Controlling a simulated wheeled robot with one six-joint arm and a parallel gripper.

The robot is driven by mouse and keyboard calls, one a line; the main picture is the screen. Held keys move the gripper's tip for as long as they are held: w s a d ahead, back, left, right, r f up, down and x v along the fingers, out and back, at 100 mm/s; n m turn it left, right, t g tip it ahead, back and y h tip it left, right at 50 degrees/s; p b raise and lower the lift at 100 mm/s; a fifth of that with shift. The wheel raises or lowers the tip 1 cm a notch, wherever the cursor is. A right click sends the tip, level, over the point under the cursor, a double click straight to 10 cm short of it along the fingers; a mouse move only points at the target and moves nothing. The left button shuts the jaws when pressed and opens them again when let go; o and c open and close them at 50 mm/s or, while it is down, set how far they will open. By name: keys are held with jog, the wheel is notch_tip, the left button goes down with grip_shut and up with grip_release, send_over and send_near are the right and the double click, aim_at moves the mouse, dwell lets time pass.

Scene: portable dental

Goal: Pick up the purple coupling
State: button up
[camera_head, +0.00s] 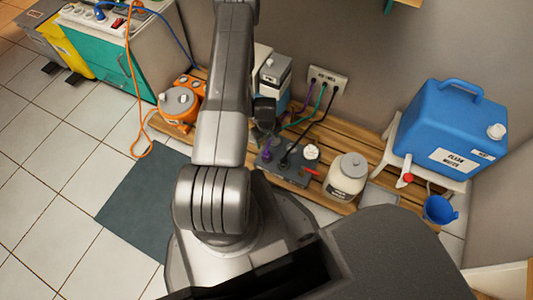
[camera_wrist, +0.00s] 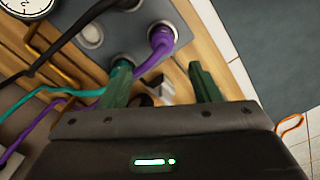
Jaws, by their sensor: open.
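The purple coupling (camera_wrist: 162,38) sits on the grey box (camera_wrist: 125,30) in the wrist view, with a purple hose running from it. In the head view, the purple coupling (camera_head: 266,154) shows small at the left of the grey box (camera_head: 294,173). My gripper (camera_wrist: 160,80) is open, with dark green fingers apart. The coupling appears just beyond the fingertips, between their lines, and is not gripped. In the head view, my gripper is largely hidden by my arm.
A teal coupling (camera_wrist: 122,65) with a teal hose is close to the left finger. A small black and metallic part (camera_wrist: 155,88) shows between the fingers. A gauge (camera_wrist: 25,6), a white jar (camera_head: 346,178) and a blue water container (camera_head: 450,125) stand nearby.

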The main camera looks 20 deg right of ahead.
aim_at(266, 152)
notch_tip(266, 152, down, 4)
jog(key=shift+f+b, duration=0.25)
jog(key=shift+b, duration=0.15)
jog(key=f, duration=0.1)
jog(key=f+b, duration=0.1)
jog(key=f, duration=0.1)
jog(key=f+b, duration=0.1)
jog(key=f, duration=0.1)
jog(key=shift+s+a+f, duration=0.1)
jog(key=shift+s+a, duration=0.1)
jog(key=shift+s, duration=0.1)
jog(key=c, duration=1.1)
notch_tip(266, 152, up, 10)
jog(key=p, duration=0.3)
jog(key=shift+d, duration=0.1)
